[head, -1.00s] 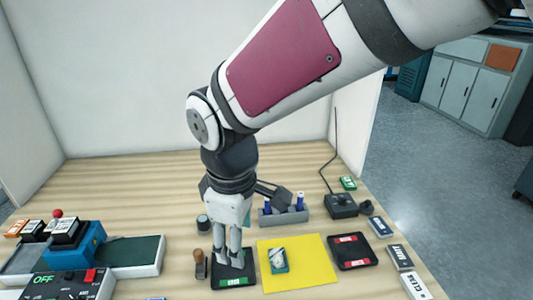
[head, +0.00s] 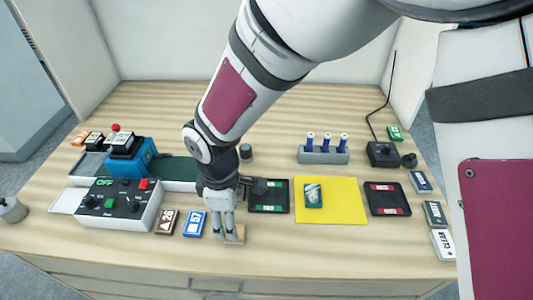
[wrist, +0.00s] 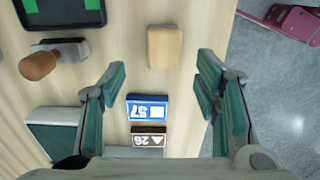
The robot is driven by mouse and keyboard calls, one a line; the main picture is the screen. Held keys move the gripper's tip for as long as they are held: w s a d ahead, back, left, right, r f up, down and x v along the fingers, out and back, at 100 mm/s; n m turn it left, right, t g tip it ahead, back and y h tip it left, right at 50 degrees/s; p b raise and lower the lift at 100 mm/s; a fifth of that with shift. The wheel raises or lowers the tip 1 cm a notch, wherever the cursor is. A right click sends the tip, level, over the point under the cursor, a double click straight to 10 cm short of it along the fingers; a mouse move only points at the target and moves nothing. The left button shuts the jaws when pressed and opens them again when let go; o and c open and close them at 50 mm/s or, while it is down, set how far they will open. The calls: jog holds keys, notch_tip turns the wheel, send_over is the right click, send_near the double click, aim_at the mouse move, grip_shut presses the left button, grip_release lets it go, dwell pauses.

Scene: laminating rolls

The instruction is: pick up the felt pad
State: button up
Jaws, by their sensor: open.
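A small plain tan block (head: 237,236), which I take to be the felt pad, lies flat near the front edge of the table. In the wrist view the tan pad (wrist: 164,47) lies ahead, between the lines of the two fingers. My gripper (head: 222,236) is beside the pad and partly covers it in the head view. In the wrist view my gripper (wrist: 161,72) is open, with nothing between its fingers. The gap between fingertips and table cannot be judged exactly.
A blue "57" block (head: 194,223) and a brown "26" block (head: 167,221) lie left of my gripper. A black tray (head: 268,208), a yellow sheet (head: 345,214) with a green card (head: 313,200) and another black tray (head: 387,210) are right. A wooden-handled tool (wrist: 40,64) is near.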

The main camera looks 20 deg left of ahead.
jog(key=f, duration=0.3)
jog(key=f+p, duration=0.1)
jog(key=shift+s+d+f, duration=0.2)
jog(key=shift+d+f, duration=0.15)
jog(key=shift+f, duration=0.35)
jog(key=shift+w, duration=0.1)
jog(key=c, duration=1.3)
